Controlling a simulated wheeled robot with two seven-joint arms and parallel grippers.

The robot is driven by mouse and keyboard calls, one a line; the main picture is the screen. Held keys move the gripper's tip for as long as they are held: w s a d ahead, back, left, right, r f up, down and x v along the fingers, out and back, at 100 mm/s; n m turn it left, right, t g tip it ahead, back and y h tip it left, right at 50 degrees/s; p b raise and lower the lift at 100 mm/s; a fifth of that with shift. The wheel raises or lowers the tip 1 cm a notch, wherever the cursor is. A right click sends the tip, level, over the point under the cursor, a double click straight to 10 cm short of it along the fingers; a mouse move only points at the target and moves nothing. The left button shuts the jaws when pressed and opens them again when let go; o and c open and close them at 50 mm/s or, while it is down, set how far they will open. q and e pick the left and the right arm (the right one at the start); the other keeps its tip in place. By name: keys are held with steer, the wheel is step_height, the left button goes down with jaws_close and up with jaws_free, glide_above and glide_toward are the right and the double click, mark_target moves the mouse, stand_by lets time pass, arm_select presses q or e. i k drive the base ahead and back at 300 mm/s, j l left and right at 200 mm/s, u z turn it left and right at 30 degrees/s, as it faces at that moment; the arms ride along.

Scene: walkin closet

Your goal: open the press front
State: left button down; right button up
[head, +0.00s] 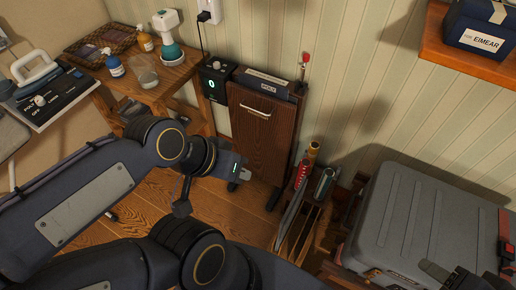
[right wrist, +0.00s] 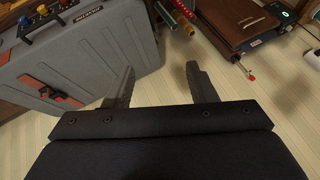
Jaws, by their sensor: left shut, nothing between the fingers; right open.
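The press front (head: 262,132) is a dark reddish-brown wooden panel with a pale bar handle (head: 256,111) near its top. It stands upright against the striped wall and looks closed. The brown press also shows upside down in the right wrist view (right wrist: 236,22). My left gripper (head: 241,173) is shut and empty, low and to the left of the panel, with no clear contact; its fingers look small and partly hidden. My right gripper (right wrist: 160,68) is open and empty in the right wrist view, with the wall behind its fingers and the grey case close by.
A black box with a green light (head: 214,80) stands left of the press. A wooden table (head: 160,82) holds bottles and a steamer. Right of the press are a rack with rolled items (head: 325,183) and a grey case (head: 420,215). A shelf (head: 440,50) overhangs at upper right.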

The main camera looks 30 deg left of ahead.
mark_target(262, 124)
steer(key=i+j, duration=0.1)
steer(key=j, duration=0.6)
steer(key=j+u, duration=0.1)
steer(key=j, duration=0.65)
steer(key=i, duration=0.05)
